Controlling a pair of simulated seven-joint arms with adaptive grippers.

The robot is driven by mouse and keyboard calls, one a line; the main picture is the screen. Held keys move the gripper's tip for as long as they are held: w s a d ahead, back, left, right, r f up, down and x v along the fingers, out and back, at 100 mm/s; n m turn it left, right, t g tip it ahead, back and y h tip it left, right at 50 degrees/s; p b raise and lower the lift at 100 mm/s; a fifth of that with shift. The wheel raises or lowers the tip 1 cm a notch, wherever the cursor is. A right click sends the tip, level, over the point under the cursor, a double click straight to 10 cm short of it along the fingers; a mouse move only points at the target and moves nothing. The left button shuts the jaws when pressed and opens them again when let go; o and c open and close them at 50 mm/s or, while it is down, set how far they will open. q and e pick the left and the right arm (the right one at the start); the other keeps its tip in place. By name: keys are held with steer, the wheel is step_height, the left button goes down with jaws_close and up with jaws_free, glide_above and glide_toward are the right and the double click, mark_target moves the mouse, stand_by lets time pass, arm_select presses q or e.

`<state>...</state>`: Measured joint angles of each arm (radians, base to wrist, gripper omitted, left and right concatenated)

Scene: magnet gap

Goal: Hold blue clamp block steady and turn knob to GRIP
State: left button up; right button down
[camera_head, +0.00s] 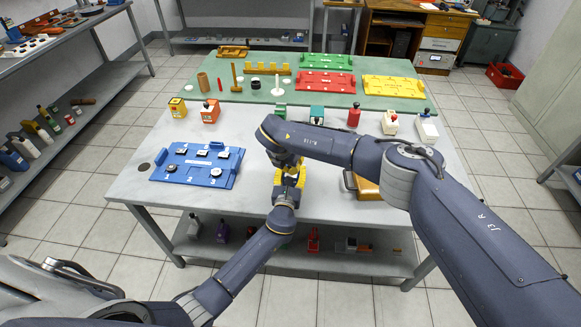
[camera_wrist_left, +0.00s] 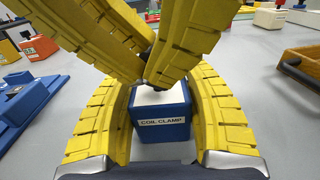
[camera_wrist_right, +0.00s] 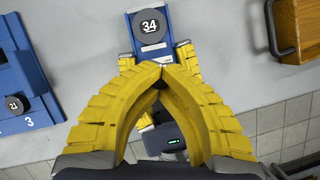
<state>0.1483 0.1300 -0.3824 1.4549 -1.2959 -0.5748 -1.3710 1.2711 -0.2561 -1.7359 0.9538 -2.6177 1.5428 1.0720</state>
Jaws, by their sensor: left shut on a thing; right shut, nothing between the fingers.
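The blue clamp block (camera_wrist_left: 162,124), labelled COIL CLAMP, stands on the grey table between the yellow fingers of my left gripper (camera_wrist_left: 160,92), which is shut on its two sides. In the right wrist view the block (camera_wrist_right: 134,42) carries a dark disc marked 34 (camera_wrist_right: 150,27). My right gripper (camera_wrist_right: 165,68) is shut with nothing between its fingers. Its tips point down at the near top edge of the block; I cannot tell whether they touch it. The knob and its setting cannot be made out. In the head view the grippers and arm mostly hide the block.
A blue tray (camera_head: 186,177) with several discs lies to the left. A wooden box with a dark handle (camera_head: 367,189) is close on the right. Several small coloured blocks line the table behind, before a green mat (camera_head: 330,102) with coloured fixtures.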

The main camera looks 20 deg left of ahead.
arm_select(q)
steer(key=shift+s+d+f, duration=0.1)
steer(key=shift+d, duration=0.1)
arm_select(e)
steer(key=shift+w+d, duration=0.1)
steer(key=shift+w, duration=0.05)
arm_select(q)
steer(key=shift+a, duration=0.1)
arm_select(e)
steer(key=c, duration=1.6)
jaws_free()
arm_select(q)
steer(key=shift+a, duration=0.1)
arm_select(e)
steer(key=o, duration=0.4)
steer(key=v, duration=1.2)
arm_select(q)
steer(key=o, duration=1.4)
steer(key=shift+c, duration=0.2)
